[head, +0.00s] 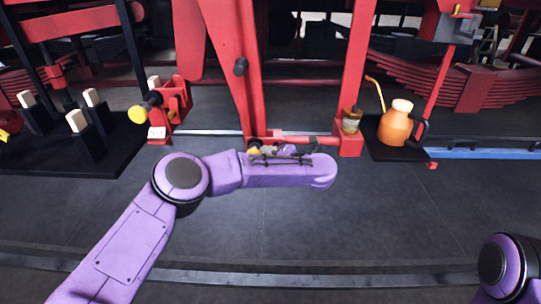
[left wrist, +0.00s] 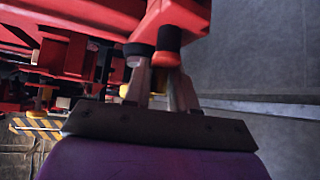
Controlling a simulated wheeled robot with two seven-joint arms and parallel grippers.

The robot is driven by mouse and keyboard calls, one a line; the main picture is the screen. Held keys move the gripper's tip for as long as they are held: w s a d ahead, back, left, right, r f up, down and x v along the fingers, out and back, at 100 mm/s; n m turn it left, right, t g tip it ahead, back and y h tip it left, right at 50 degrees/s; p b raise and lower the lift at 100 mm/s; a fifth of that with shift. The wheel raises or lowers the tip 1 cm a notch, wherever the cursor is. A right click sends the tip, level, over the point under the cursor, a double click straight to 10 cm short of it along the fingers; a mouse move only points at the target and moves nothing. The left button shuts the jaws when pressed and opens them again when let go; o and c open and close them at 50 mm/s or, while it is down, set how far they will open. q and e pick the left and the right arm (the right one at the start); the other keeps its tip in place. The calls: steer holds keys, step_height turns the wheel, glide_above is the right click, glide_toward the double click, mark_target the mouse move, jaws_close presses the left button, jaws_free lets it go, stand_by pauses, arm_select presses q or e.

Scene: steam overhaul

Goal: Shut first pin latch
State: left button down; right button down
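My left gripper (left wrist: 160,88) shows in the left wrist view as two grey fingers with a gap between them. A red-ended dark handle (left wrist: 166,59) lies at the fingertips, beside a black knob (left wrist: 138,50). I cannot tell whether the fingers grip the handle. A small yellow part (left wrist: 130,91) is beside the left finger. In the head view my purple forearm mostly hides the left gripper (head: 285,151), low at the foot of a red post (head: 232,60). Which part is the first pin latch is not clear. My right gripper is out of view.
A red bracket with a yellow-ended black handle (head: 140,112) stands to the left. Black stands with pale blocks (head: 92,97) are farther left. An orange jug (head: 396,122) sits on a dark tray (head: 384,151) at right. The front floor is clear.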

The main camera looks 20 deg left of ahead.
arm_select(q)
steer(key=c, duration=1.1)
jaws_free()
steer(key=shift+w+a+r, duration=0.15)
steer(key=shift+a+r, duration=0.05)
steer(key=shift+r, duration=0.25)
steer(key=shift+o, duration=0.2)
steer(key=shift+f, duration=0.1)
steer(key=shift+d, duration=0.1)
steer(key=b+v, duration=0.1)
steer(key=v, duration=0.9)
steer(key=shift+s+d, duration=0.15)
steer(key=shift+s, duration=0.05)
